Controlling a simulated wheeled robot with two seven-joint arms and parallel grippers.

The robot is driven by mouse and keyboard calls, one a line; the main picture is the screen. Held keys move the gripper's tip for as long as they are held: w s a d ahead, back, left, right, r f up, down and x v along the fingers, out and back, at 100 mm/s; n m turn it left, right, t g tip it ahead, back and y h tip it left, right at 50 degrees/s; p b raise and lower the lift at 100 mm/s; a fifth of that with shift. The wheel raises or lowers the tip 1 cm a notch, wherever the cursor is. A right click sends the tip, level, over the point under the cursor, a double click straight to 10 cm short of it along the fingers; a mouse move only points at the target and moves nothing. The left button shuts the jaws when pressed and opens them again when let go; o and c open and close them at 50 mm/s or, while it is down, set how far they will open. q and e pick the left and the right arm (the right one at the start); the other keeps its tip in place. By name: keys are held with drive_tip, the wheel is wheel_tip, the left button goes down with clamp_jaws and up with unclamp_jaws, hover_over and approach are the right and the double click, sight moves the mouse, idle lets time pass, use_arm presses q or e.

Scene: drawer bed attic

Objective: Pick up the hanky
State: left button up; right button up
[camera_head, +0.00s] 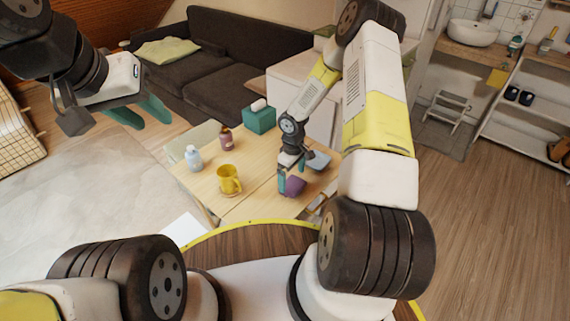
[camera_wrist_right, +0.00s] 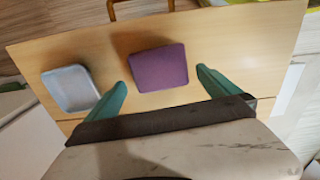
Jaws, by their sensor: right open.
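The hanky appears to be the purple, flat, roughly square thing (camera_head: 295,187) on the wooden table, near its front edge. In the right wrist view the purple hanky (camera_wrist_right: 158,68) lies just beyond and between the two teal fingertips. My right gripper (camera_wrist_right: 162,82) is open, with nothing visible between its fingers. In the head view my right gripper (camera_head: 290,178) points down at the hanky and partly hides it; I cannot tell whether it touches. My left gripper (camera_head: 146,115) is open and empty, raised at the upper left, away from the table.
A grey-blue dish-like thing (camera_wrist_right: 70,88) lies beside the hanky; it also shows in the head view (camera_head: 318,161). A yellow mug (camera_head: 229,180), a pale bottle (camera_head: 193,158), a dark bottle (camera_head: 226,138) and a teal tissue box (camera_head: 259,119) stand on the table (camera_head: 253,165).

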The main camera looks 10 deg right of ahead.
sight(292, 183)
wheel_tip(292, 183, down, 4)
drive_tip(key=shift+w+f, duration=0.15)
drive_tip(key=shift+f, duration=0.1)
drive_tip(key=shift+c, duration=0.4)
drive_tip(key=c, duration=1)
drive_tip(key=shift+r, duration=0.1)
